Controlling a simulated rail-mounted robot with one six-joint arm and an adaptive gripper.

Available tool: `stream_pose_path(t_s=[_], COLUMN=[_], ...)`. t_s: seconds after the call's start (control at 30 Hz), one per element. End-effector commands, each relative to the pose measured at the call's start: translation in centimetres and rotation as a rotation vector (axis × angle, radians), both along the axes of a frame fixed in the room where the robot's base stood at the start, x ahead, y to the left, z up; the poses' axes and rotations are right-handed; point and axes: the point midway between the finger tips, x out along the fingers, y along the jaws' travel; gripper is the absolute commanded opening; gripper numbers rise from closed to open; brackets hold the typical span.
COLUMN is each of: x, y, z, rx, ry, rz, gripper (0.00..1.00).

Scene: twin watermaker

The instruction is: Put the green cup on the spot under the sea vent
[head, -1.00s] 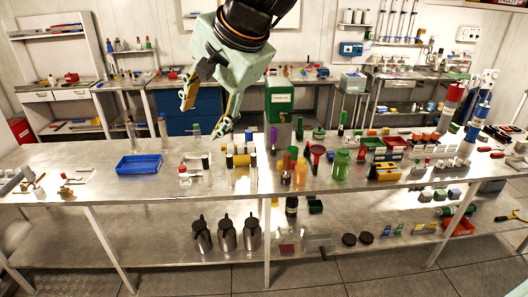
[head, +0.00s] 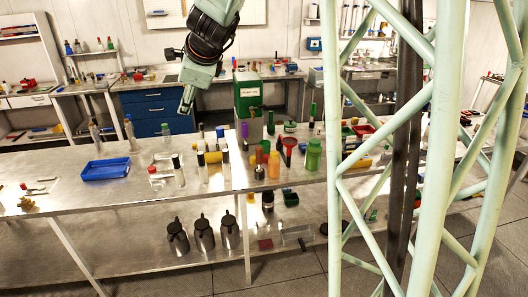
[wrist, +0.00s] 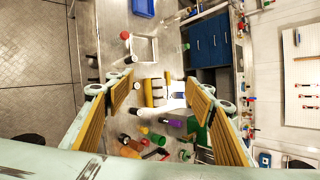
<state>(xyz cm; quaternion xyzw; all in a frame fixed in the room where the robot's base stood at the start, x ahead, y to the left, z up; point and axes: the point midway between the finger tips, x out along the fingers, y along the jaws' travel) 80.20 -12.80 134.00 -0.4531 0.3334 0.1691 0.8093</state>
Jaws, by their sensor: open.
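I cannot tell for sure which thing is the green cup. A green translucent jar (head: 313,155) stands upright on the bench right of centre in the head view. A small dark green vessel (head: 291,198) is on the shelf below. I cannot make out the sea vent or the spot under it; much of the bench's right part is hidden behind pale green struts. My gripper (head: 186,104) hangs above the far side of the bench, left of the jar and apart from it. In the wrist view my gripper (wrist: 160,95) is open, with nothing held between its spread fingers.
A blue tray (head: 106,169) lies on the left part of the bench. Dark jugs (head: 204,234) stand on the lower shelf. The bench is clear just left of the blue tray.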

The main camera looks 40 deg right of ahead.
Motion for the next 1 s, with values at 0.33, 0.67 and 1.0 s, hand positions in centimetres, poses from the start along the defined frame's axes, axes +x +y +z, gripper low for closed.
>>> stream_pose_path(t_s=[0.33, 0.67, 1.0], x=[5.6, 9.4, 11.6], y=[-6.8, -13.8, -21.3], z=[-4.6, -9.8, -16.1], rx=[0.168, 0.317, 0.459], ry=[-0.042, -0.092, -0.156], rz=[-0.301, -0.593, -0.898], gripper=[0.49, 0.49, 0.49])
